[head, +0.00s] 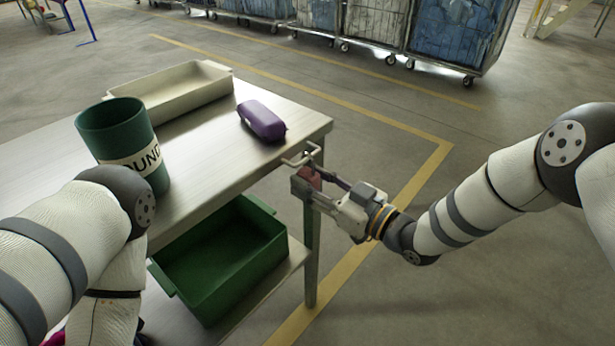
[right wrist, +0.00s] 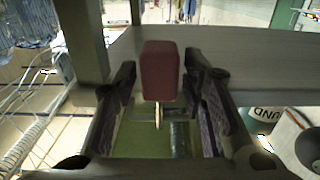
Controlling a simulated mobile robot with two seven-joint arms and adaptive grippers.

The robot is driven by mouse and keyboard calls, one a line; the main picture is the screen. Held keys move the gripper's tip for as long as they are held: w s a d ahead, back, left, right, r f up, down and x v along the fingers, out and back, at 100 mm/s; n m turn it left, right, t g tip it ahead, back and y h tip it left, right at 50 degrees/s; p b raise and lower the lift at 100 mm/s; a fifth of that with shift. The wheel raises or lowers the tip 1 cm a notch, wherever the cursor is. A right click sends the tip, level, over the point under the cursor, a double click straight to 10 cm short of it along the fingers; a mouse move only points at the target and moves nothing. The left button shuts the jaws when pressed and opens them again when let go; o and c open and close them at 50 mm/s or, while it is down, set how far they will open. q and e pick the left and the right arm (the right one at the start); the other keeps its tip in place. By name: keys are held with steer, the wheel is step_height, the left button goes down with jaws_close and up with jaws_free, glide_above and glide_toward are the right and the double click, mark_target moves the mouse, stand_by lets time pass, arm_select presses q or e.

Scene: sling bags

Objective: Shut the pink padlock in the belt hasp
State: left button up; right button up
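The pink padlock (head: 309,177) is by the table's front right corner. In the right wrist view its dull reddish-pink body (right wrist: 161,70) stands upright between my fingers, with a thin brass-coloured piece below it. My right gripper (head: 318,188) is at the padlock. Its fingers (right wrist: 161,78) are apart, with a narrow gap showing on each side of the body. A bent metal loop (head: 301,155) shows just above the padlock; I cannot tell whether it is the shackle or part of the belt hasp. The shackle's closure is hidden. My left gripper is out of view.
On the table (head: 215,160) are a purple case (head: 262,121), a beige tray (head: 180,100) and a dark green tub (head: 115,128). A green bin (head: 225,262) stands on the lower shelf. A table leg (head: 311,255) is close to my right gripper. The floor to the right is open.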

jaws_close()
steer(key=shift+r+p, duration=0.6)
steer(key=shift+r, duration=0.85)
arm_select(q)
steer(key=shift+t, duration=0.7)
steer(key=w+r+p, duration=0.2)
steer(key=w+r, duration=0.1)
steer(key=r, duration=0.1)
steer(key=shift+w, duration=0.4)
arm_select(e)
steer(key=v, duration=0.8)
steer(key=shift+f, duration=0.1)
